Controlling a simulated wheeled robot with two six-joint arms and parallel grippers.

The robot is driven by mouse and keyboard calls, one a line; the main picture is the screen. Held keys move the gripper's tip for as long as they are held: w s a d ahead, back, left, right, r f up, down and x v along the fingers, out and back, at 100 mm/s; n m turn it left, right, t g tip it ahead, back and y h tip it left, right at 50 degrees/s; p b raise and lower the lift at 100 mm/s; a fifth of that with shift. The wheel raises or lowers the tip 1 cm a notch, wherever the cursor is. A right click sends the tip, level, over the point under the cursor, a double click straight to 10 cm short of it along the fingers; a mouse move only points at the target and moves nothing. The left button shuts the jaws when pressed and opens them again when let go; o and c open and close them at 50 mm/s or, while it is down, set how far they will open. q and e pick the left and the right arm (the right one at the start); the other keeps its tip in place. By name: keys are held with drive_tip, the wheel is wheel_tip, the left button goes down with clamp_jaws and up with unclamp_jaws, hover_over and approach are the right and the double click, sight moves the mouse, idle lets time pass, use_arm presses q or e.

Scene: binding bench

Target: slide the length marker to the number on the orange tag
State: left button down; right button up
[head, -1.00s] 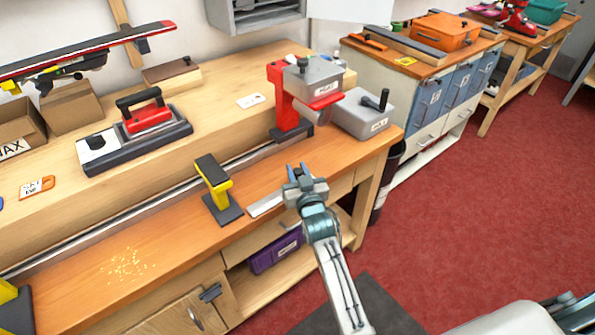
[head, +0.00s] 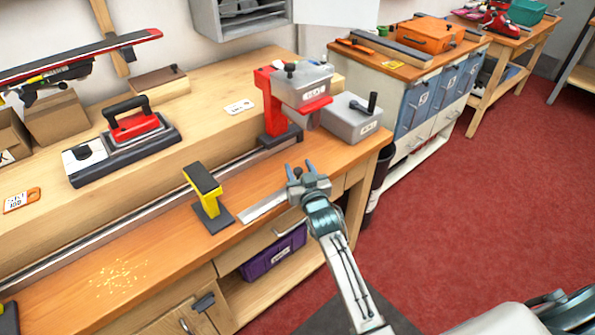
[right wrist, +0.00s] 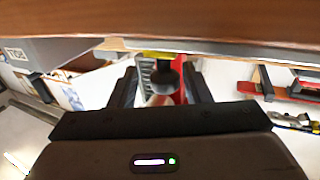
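The orange tag (head: 21,200) lies on the raised bench ledge at the far left in the head view; its number is too small to read surely. A yellow stand with a black top (head: 207,192) stands by the long metal rail (head: 130,226); I cannot tell whether it is the length marker. A flat metal strip (head: 263,207) lies to its right, near the bench's front edge. My right gripper (head: 303,168) is open and empty at the front edge, right of the strip. Its separated fingers show in the right wrist view (right wrist: 162,88). My left gripper is not in view.
A red and grey machine (head: 270,103) stands at the rail's right end, with a grey block (head: 352,118) beside it. The bench between the yellow stand and the left side is mostly clear, with shavings (head: 118,277).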

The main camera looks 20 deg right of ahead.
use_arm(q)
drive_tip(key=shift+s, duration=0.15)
use_arm(e)
drive_tip(key=shift+f, duration=0.1)
drive_tip(key=shift+s, duration=0.1)
drive_tip(key=shift+s, duration=0.3)
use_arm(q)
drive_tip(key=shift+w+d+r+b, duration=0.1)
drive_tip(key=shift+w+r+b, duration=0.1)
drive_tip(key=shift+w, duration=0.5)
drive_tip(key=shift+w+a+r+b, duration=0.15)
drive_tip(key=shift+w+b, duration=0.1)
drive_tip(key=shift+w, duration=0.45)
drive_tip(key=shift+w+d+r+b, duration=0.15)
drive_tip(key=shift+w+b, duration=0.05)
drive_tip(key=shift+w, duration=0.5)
use_arm(e)
drive_tip(key=s, duration=1)
drive_tip(key=shift+a, duration=0.15)
